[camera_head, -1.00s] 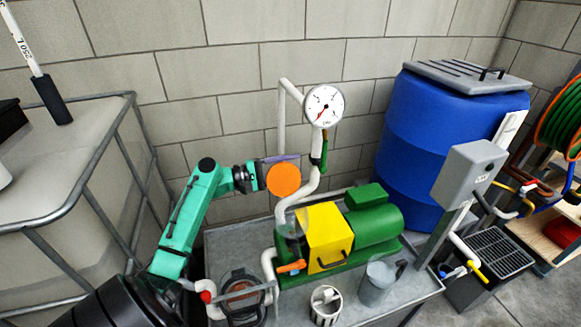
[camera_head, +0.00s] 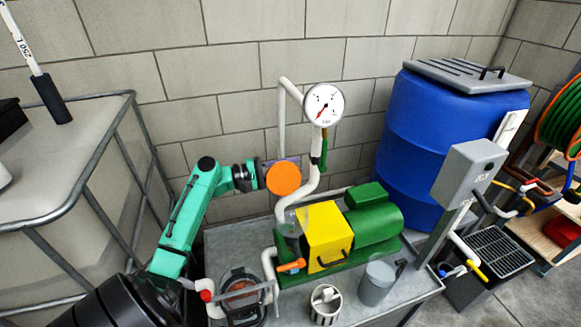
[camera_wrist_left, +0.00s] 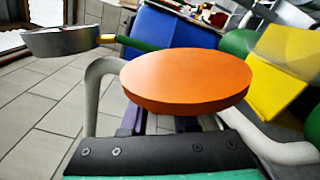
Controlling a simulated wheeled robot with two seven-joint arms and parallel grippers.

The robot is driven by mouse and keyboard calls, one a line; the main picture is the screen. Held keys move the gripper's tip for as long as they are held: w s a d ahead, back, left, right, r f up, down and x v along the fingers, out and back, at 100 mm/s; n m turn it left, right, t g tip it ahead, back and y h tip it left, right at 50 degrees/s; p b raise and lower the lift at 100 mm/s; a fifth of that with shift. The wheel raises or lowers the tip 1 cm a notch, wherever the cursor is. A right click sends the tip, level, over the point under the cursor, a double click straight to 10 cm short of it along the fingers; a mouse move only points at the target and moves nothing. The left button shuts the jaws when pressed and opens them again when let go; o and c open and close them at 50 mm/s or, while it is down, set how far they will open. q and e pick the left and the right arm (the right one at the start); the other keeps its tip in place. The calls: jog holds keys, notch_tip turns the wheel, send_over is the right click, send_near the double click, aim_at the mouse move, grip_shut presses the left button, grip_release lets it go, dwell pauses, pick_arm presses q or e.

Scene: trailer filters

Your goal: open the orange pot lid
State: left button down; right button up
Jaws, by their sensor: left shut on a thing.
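The orange lid (camera_head: 283,178) is a flat round disc, held up in the air in front of the block wall. My left gripper (camera_head: 268,170) is shut on it, its fingers mostly hidden behind the disc in the head view. In the left wrist view the lid (camera_wrist_left: 187,80) fills the middle, with purple fingers partly showing below it. A clear pot (camera_head: 287,221) stands below the lid, at the left end of the green pump beside the yellow box. The lid is apart from and above this pot. My right gripper is not in view.
A white pipe with a round gauge (camera_head: 324,104) rises just right of the lid. The yellow box (camera_head: 322,235) and green pump (camera_head: 375,228) stand on the grey bench. A grey jug (camera_head: 378,283) and white cup (camera_head: 325,303) are in front. A blue barrel (camera_head: 440,140) stands right.

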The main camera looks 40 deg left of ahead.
pick_arm(q)
jog(key=shift+d+f, duration=0.1)
dwell(0.6)
jog(key=shift+s+d+r+m+b, duration=0.2)
jog(key=shift+d+m+b, duration=0.05)
jog(key=shift+m, duration=0.3)
jog(key=shift+s+d+r+m+b, duration=0.15)
jog(key=shift+d+r+m+b, duration=0.1)
jog(key=shift+m, duration=0.3)
jog(key=shift+r+m, duration=0.15)
jog(key=shift+m, duration=0.15)
jog(key=c, duration=0.7)
grip_release()
jog(key=shift+r, duration=0.1)
jog(key=shift+o, duration=0.2)
jog(key=shift+s, duration=0.1)
jog(key=shift+s+a, duration=0.2)
jog(key=shift+s, duration=0.05)
jog(key=b+v, duration=0.3)
jog(key=v, duration=1.1)
jog(key=shift+d, duration=0.1)
